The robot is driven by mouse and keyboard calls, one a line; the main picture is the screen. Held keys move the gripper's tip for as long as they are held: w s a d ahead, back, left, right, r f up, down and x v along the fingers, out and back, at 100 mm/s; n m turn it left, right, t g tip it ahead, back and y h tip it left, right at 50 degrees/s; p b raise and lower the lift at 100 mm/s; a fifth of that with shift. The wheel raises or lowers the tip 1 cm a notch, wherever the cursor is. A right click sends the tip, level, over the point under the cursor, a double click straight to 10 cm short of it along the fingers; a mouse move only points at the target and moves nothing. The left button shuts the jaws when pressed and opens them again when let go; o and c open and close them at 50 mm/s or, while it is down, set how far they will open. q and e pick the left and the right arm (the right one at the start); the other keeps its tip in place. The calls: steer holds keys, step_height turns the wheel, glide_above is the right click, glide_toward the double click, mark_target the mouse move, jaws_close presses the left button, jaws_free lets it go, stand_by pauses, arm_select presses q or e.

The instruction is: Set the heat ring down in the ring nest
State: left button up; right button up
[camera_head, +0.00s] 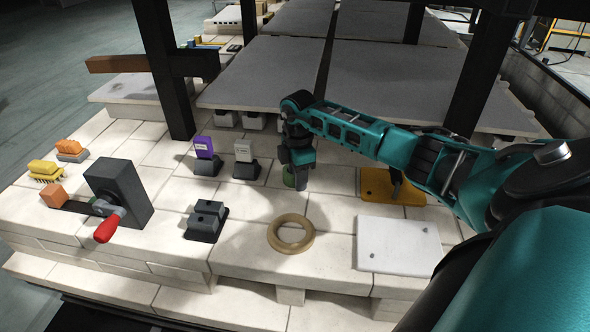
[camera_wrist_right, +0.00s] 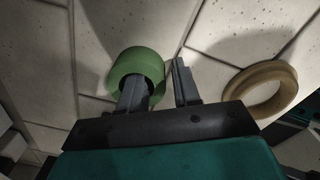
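The heat ring is most likely the short green ring (camera_wrist_right: 124,67), which shows in the right wrist view with its hole facing me. It is partly hidden beside my gripper in the head view (camera_head: 289,178). My right gripper (camera_wrist_right: 158,75) has its fingers apart, one at the ring's hole and the other outside its right side. A narrow gap shows between the ring and the outer finger. I cannot tell whether the ring touches the deck. A tan round ring (camera_head: 273,236), perhaps the ring nest, lies empty on the bricks, right of my gripper in the wrist view (camera_wrist_right: 285,82). My left gripper is not in view.
A white plate (camera_head: 398,250) and a yellow plate (camera_head: 378,187) lie on the right. Purple (camera_head: 204,147) and white (camera_head: 243,151) blocks stand in dark holders. A dark block (camera_head: 207,218) and a red-handled crank (camera_head: 108,228) are on the left. Black posts (camera_head: 165,70) rise behind.

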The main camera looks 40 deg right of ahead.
steer(key=shift+p, duration=0.3)
stand_by(0.5)
jaws_close()
steer(key=shift+r+p, duration=0.65)
steer(key=shift+p, duration=0.15)
stand_by(0.5)
steer(key=shift+r+p, duration=2.5)
steer(key=shift+p, duration=0.05)
